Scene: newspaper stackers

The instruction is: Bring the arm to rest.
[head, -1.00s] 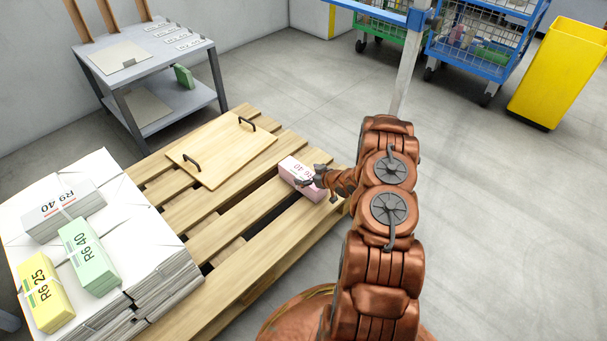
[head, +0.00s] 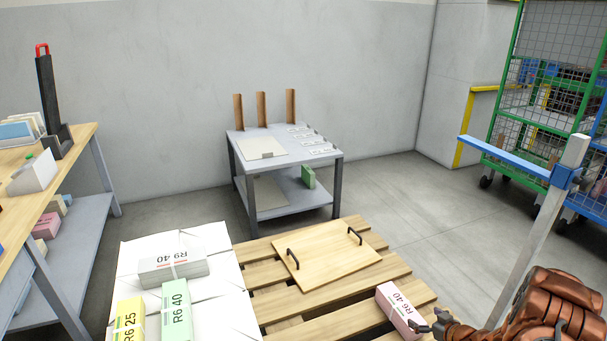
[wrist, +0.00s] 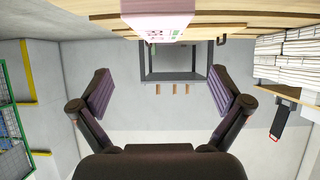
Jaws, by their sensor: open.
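My gripper (head: 432,325) is at the lower right of the head view, at the end of my copper-coloured arm, beside the pink bundle marked R6 40 (head: 396,304). The bundle lies on the right part of the wooden pallet (head: 270,306). In the wrist view, which looks upside down, my gripper (wrist: 162,92) has its two fingers spread wide with nothing between them. The pink bundle (wrist: 158,22) shows at the top of that view, beyond the fingers. I cannot tell from the head view whether a finger touches it.
A wooden board with two black handles (head: 325,262) lies on the pallet. A white-topped stack (head: 215,237) bears grey, green and yellow bundles. A grey table (head: 325,155) stands behind, a workbench (head: 85,150) at left. A pale post (head: 535,235) rises near my arm.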

